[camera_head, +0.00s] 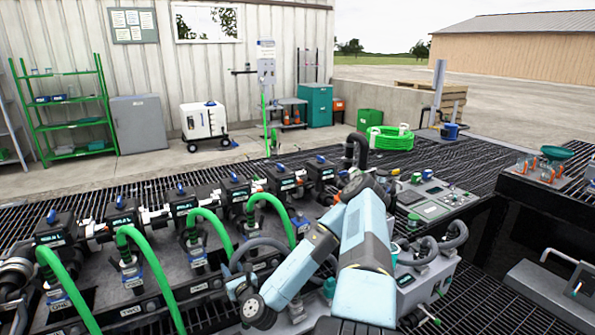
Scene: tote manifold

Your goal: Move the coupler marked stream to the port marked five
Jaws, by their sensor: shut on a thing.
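A row of ports with white number plates runs along the grey manifold panel (95,285). Couplers with green hoses sit at port one (57,287), port two (128,264) and port three (195,240). Another green hose (270,202) arches further right. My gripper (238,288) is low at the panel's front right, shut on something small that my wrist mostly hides. No plate marked stream is legible.
Dark valve blocks with blue handles (122,210) stand behind the ports. Dark hoses (262,243) loop close to my wrist. A grey console (435,205) and a unit with looped hoses (425,260) stand right of my arm. The bench top is black grating.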

